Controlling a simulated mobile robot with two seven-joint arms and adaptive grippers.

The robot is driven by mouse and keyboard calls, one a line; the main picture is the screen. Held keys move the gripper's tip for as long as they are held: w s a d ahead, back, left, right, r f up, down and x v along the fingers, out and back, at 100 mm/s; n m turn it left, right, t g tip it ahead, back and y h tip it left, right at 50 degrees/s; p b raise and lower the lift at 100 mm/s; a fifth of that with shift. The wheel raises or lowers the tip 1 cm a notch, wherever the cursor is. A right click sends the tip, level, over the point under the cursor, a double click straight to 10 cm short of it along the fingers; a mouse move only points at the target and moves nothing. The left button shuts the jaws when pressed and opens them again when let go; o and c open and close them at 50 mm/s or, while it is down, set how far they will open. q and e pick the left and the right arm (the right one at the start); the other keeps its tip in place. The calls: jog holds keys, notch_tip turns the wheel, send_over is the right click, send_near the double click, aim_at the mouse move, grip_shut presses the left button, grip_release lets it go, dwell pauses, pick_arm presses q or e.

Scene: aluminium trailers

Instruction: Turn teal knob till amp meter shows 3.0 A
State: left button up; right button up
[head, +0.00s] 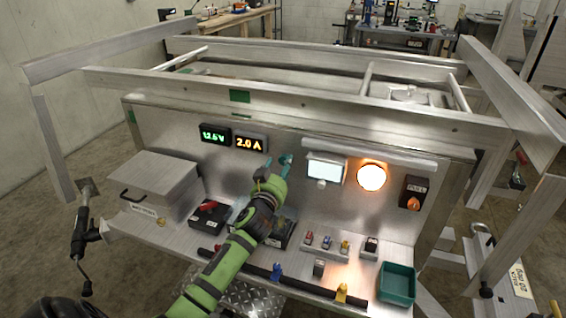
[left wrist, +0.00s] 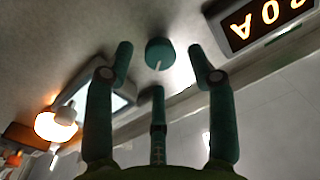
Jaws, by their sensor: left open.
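The teal knob (left wrist: 160,52) is on the upright metal panel, with a pale pointer line on its face. In the head view the knob is largely hidden by the gripper. The amp meter (head: 250,143) glows orange and reads 2.0 A; it also shows upside down and cut off in the left wrist view (left wrist: 268,14). My left gripper (head: 276,175) is open in front of the knob. In the left wrist view its fingers (left wrist: 160,68) are spread to both sides of the knob and below it, with visible gaps. My right gripper is out of view.
A green meter (head: 215,135) reads about 12.5 V. Right of the knob are a lit white display (head: 325,172), a glowing round lamp (head: 371,177) and a PULL switch box (head: 413,193). The shelf below holds small parts and a teal bin (head: 397,283).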

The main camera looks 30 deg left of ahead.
aim_at(285, 159)
pick_arm(q)
jog(key=shift+x, duration=1.25)
grip_shut()
jog(key=shift+m, duration=0.3)
jog(key=m+b, duration=0.1)
jog(key=m, duration=0.2)
jog(key=shift+m, duration=0.3)
jog(key=shift+m+t+b, duration=0.3)
jog(key=shift+m, duration=2.1)
